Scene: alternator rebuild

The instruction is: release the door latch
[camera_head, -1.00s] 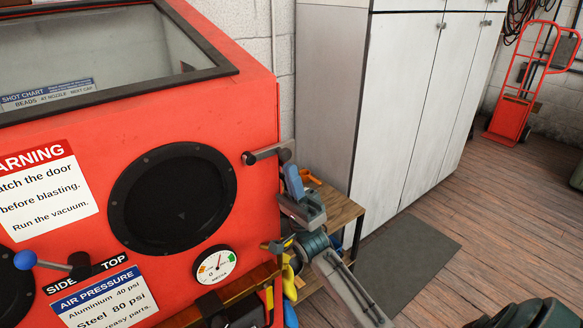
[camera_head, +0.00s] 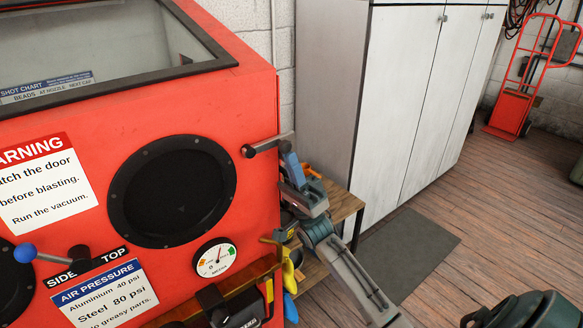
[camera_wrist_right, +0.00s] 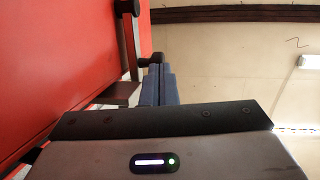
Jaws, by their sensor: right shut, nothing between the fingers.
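The door latch is a grey lever (camera_head: 268,146) on the right edge of the red blast cabinet (camera_head: 255,95). It has a dark pivot at its left end and a dark knob at its right end, and it points right and slightly up. In the right wrist view the lever (camera_wrist_right: 131,45) stands beside the red wall, with its dark knob near the fingers. My right gripper (camera_head: 292,163) has its blue fingers shut and empty, just below the knob. I cannot tell whether they touch it. My right fingers (camera_wrist_right: 158,82) also show in the wrist view. My left gripper is not in view.
A small wooden table (camera_head: 345,205) stands behind my right arm, beside a tall grey-white locker (camera_head: 400,110). A blue-knobbed handle (camera_head: 25,252) and a pressure gauge (camera_head: 215,258) are on the cabinet front. A red hand truck (camera_head: 515,95) stands at the back right; the floor between is open.

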